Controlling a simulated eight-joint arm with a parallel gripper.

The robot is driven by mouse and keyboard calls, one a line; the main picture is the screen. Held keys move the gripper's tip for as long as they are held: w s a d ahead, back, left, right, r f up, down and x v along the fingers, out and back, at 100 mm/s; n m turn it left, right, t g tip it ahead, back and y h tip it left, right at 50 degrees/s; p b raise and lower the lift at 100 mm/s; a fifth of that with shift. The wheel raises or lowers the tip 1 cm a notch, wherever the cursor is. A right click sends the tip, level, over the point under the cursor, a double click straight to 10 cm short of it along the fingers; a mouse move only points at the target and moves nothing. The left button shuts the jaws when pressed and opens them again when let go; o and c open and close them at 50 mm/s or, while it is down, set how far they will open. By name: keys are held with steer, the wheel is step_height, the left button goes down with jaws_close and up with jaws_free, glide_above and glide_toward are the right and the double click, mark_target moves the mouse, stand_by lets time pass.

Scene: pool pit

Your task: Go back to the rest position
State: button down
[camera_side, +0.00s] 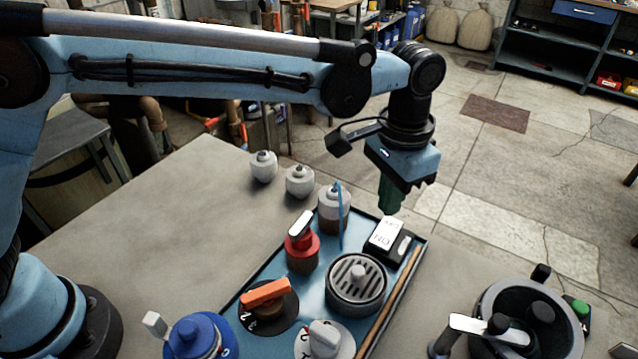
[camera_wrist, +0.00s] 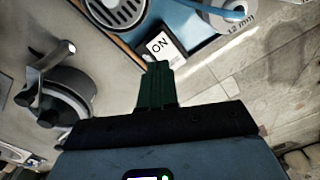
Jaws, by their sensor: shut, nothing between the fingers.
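My gripper (camera_side: 390,196) hangs from the blue wrist at the upper middle right of the side view, with green fingers pointing down. The fingers are together with nothing between them. They are above the far right end of the blue tray (camera_side: 262,268), near a black and white ON switch (camera_side: 385,240). In the wrist view the closed green fingers (camera_wrist: 156,72) lie just below the ON switch (camera_wrist: 163,44) in the picture. I cannot tell the exact height of the fingertips above the switch.
The tray holds a red-collared valve (camera_side: 302,256), an orange-handled knob (camera_side: 266,300), a round grille (camera_side: 356,284) and a grey-white fitting with a blue strip (camera_side: 333,212). Two whitish fittings (camera_side: 299,182) stand behind. A dark round device (camera_side: 520,318) is at lower right. Bare table lies left.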

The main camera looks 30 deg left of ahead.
steer(key=shift+r, duration=0.2)
steer(key=s+a+r+n+t+h, duration=0.1)
steer(key=s+a+r+n+t, duration=0.15)
steer(key=a, duration=0.85)
steer(key=s+a+r+n+t, duration=0.2)
steer(key=s+a+r, duration=0.15)
steer(key=a, duration=0.75)
steer(key=s+a+f+n+t+y, duration=0.1)
steer(key=s+a+f+t, duration=0.1)
steer(key=s+a, duration=0.3)
steer(key=shift+s+a+f+t, duration=0.4)
steer(key=shift+a+f, duration=0.25)
steer(key=shift+a, duration=0.7)
steer(key=shift+n, duration=0.25)
